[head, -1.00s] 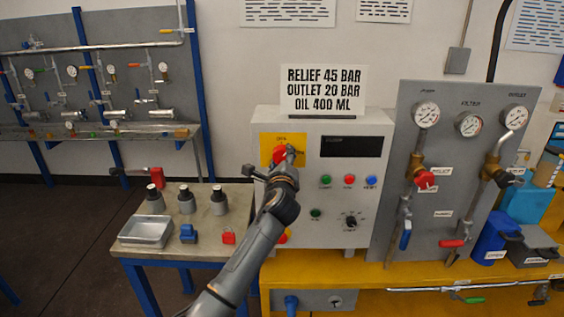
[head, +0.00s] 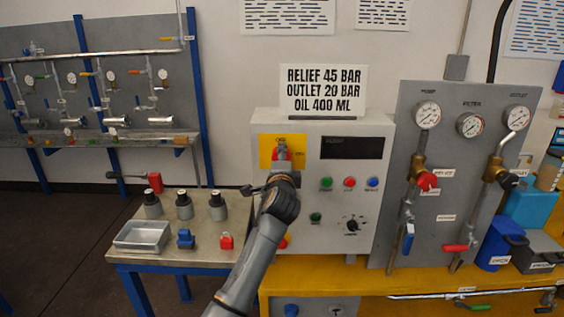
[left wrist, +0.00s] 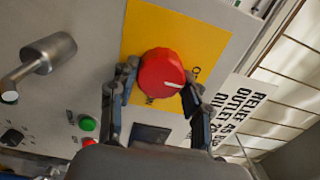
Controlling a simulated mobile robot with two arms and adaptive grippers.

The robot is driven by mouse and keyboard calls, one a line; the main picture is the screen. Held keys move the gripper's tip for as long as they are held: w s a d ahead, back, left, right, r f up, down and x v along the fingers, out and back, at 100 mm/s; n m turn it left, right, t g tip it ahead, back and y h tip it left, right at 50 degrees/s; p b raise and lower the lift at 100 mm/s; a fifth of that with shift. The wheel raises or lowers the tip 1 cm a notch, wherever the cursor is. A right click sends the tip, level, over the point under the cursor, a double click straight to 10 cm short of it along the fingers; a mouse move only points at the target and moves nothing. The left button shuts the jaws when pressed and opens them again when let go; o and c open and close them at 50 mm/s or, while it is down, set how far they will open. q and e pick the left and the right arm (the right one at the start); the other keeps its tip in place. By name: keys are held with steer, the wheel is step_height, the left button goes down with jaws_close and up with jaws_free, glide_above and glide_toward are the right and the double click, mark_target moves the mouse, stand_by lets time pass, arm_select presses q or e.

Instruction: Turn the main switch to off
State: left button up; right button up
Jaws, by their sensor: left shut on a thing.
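The main switch is a round red knob on a yellow plate (head: 266,142) at the upper left of the grey control box (head: 355,225). In the left wrist view the red knob (left wrist: 162,75) fills the middle, with a white mark on its lower right. My left gripper (left wrist: 160,85) has one finger on each side of the knob and is shut on it. In the head view my left gripper (head: 281,160) covers the lower part of the knob. The plate's lettering is mostly hidden or too small to read. My right gripper is not in view.
Green, red and blue buttons (head: 349,183) and a black selector (head: 352,225) sit right of my arm. A gauge panel (head: 455,180) stands to the right. A side table (head: 215,250) holds a metal tray (head: 143,237), a blue piece and a red padlock.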

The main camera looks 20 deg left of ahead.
arm_select(q)
steer(key=shift+f, duration=0.1)
stand_by(0.4)
steer(key=o, duration=1.1)
steer(key=shift+o, duration=0.2)
steer(key=v, duration=1.2)
